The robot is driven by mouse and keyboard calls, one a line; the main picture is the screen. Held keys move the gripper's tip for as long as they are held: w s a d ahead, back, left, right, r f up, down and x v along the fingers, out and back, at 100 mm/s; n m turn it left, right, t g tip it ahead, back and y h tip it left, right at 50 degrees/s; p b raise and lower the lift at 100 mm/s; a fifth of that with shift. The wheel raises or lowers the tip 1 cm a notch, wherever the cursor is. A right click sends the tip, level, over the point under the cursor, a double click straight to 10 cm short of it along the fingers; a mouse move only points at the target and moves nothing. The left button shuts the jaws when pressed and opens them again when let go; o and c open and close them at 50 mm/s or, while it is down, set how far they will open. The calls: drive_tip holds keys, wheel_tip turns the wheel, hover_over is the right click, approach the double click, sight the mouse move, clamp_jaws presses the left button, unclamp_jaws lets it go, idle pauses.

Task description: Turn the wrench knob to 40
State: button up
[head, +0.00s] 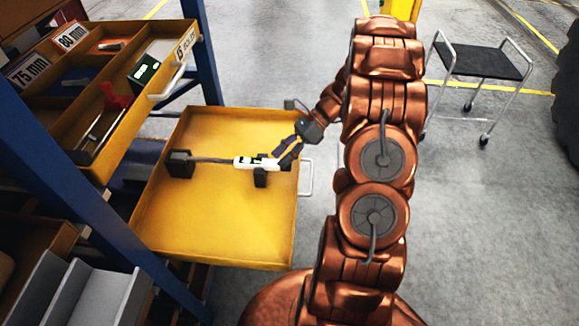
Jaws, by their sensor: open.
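The wrench (220,160) lies across the open yellow drawer (215,235), with its dark head end resting on a black block (179,163) at the left. A pale white-and-green section (248,163) shows near its right end, above a second black block (260,179). My gripper (286,155) is at the right end of the wrench, with its fingers open around or beside the knob end; I cannot tell whether they touch it. The knob and its scale are hidden or too small to read.
An upper drawer (160,97) at the left holds tools and boxes, with labels for 75 mm and 80 mm. Blue rack posts (206,60) stand beside the drawers. A black-topped cart (480,62) stands at the upper right. The grey floor between is clear.

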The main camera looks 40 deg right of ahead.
sight(289, 166)
drive_tip(key=d+f+m+t, duration=0.2)
drive_tip(key=d+f, duration=0.1)
drive_tip(key=d, duration=0.1)
drive_tip(key=w+d+f+m+t+y, duration=0.1)
drive_tip(key=d+f+m+t, duration=0.1)
drive_tip(key=d+f+m, duration=0.1)
drive_tip(key=d+f+m+t, duration=0.1)
drive_tip(key=d+f+m, duration=0.2)
drive_tip(key=d+f, duration=0.1)
drive_tip(key=shift+w+d+f+t+y+b, duration=0.2)
drive_tip(key=shift+d+f+t+y+b, duration=0.15)
drive_tip(key=shift+d, duration=0.2)
drive_tip(key=shift+p+x, duration=0.75)
drive_tip(key=shift+x, duration=3.15)
drive_tip(key=c, duration=0.9)
drive_tip(key=shift+f+b, duration=0.1)
drive_tip(key=shift+b, duration=0.35)
